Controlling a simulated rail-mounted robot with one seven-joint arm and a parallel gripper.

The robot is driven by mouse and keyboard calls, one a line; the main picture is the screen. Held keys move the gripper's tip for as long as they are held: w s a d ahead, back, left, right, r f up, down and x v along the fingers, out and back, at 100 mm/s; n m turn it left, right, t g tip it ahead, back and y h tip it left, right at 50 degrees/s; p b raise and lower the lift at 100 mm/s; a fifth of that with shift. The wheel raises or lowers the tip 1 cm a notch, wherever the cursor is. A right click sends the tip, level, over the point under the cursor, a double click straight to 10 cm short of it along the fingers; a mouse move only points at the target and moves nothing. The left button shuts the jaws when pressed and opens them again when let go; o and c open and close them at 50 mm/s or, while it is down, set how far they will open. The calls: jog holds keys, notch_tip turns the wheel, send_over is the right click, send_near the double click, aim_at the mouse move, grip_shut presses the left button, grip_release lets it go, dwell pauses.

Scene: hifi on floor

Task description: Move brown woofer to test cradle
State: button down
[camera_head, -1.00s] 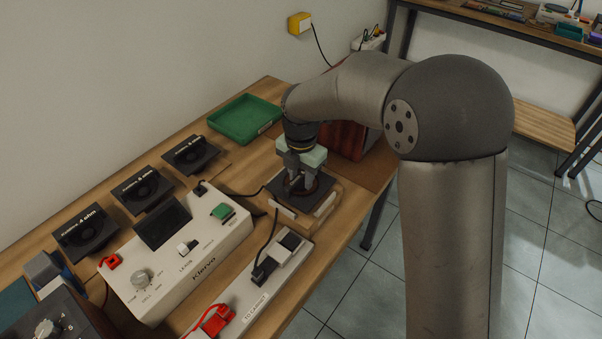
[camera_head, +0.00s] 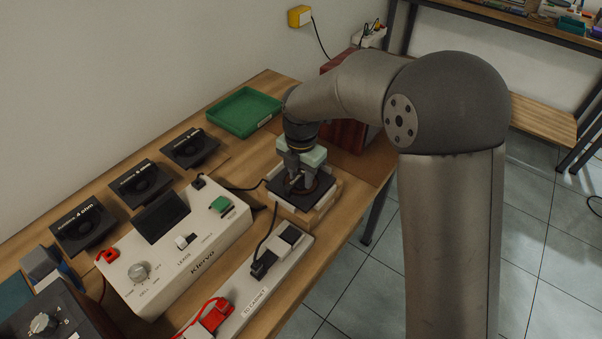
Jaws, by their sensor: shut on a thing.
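The brown woofer (camera_head: 309,190) is a dark square plate with a brownish ring, partly hidden by my gripper. My gripper (camera_head: 295,184) points down and is shut on it at the middle. The woofer is over the test cradle (camera_head: 323,208), a pale wooden block at the table's right front edge. The plate looks level and very close to the cradle top; I cannot tell whether it rests fully on it.
Three black woofers, one labelled 4 ohm (camera_head: 83,226), stand along the wall side. A white tester (camera_head: 178,250) and a connector strip (camera_head: 262,285) with cables lie left of the cradle. A green tray (camera_head: 244,111) and a red-brown cabinet (camera_head: 345,134) are behind.

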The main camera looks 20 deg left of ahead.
jog(key=c, duration=0.9)
grip_release()
jog(key=shift+r, duration=0.1)
notch_tip(320, 180, up, 17)
jog(key=shift+r, duration=0.2)
jog(key=shift+p, duration=0.35)
notch_tip(320, 180, up, 8)
jog(key=p, duration=0.7)
